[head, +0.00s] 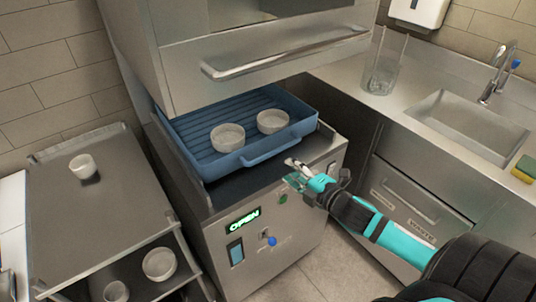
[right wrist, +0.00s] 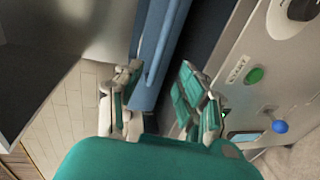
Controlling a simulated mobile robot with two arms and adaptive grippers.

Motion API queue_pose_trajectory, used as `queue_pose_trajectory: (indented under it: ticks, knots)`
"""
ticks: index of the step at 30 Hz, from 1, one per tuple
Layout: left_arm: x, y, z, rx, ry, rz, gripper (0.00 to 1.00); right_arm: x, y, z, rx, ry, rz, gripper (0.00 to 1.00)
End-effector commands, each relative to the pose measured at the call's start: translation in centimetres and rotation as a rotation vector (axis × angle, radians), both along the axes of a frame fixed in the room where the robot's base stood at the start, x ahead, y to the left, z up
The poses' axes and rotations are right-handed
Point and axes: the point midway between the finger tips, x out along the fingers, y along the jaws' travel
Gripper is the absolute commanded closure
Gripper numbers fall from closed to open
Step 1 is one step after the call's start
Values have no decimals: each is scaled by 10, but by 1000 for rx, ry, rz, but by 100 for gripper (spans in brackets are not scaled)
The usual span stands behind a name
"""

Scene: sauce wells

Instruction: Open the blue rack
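The blue rack (head: 190,135) lies in the machine under its raised hood, with a raised handle bar (head: 272,150) along its front edge. Two white bowls stand in the rack, a left bowl (head: 228,138) and a right bowl (head: 272,121). My right gripper (head: 294,174) is at the machine's front, just right of and below the handle bar. In the right wrist view my right gripper (right wrist: 160,95) is open, and the rack's blue edge (right wrist: 160,45) runs between its spread fingers. Whether they touch it, I cannot tell. My left gripper is not in view.
The hood with its steel bar handle (head: 285,55) hangs above the rack. The machine front has a green OPEN display (head: 243,222) and a blue knob (head: 272,241). A cart (head: 100,200) with bowls stands left; a sink counter (head: 440,75) with a glass container (head: 384,70) is right.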

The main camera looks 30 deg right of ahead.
Motion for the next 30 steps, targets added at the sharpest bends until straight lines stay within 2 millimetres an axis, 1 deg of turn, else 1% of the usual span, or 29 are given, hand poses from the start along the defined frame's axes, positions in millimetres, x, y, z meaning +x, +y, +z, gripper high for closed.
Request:
queue_pose_trajectory:
  ticks: [1, 9, 15, 18, 21, 30]
  knots:
    - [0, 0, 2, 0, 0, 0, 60, 11, 0, 0, 1, -4, -1, 62]
    - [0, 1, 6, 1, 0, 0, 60, 65, 5, -11, 3, -3, -3, 62]
    - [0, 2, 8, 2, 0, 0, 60, 97, 7, -19, 4, -1, -2, 62]
    - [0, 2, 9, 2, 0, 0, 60, 107, 8, -21, 3, -1, -2, 62]
    - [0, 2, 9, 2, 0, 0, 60, 112, 9, -23, 3, 0, -1, 62]
    - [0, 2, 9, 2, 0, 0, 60, 114, 9, -24, 3, 0, -1, 62]
